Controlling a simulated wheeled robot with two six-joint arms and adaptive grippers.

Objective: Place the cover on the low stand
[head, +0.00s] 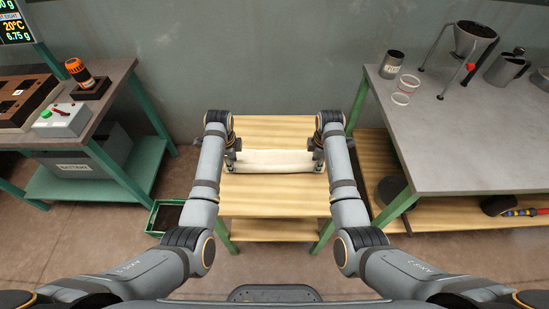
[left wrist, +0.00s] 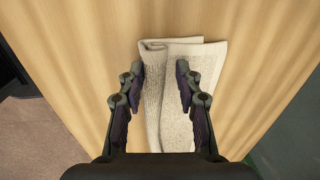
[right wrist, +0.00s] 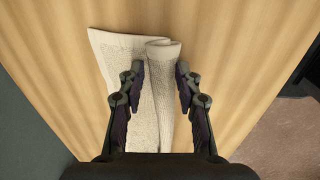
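The cover, a folded cream cloth (head: 275,161), lies across the wooden top of the low stand (head: 272,193). My left gripper (head: 233,160) is at its left end and my right gripper (head: 318,160) at its right end. In the left wrist view, the fingers (left wrist: 160,78) are apart, with the cover's folded edge (left wrist: 152,100) between them. In the right wrist view, the fingers (right wrist: 160,78) are also apart, around the rolled edge of the cover (right wrist: 163,100). Whether any fingertip touches the cloth cannot be told.
A grey-topped table (head: 450,140) at right holds a funnel stand (head: 470,45), cups and a jug. A bench (head: 100,110) at left holds a switch box (head: 62,120) and an orange-topped device (head: 78,72). A green tray (head: 165,217) is on the floor. The stand's front half is clear.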

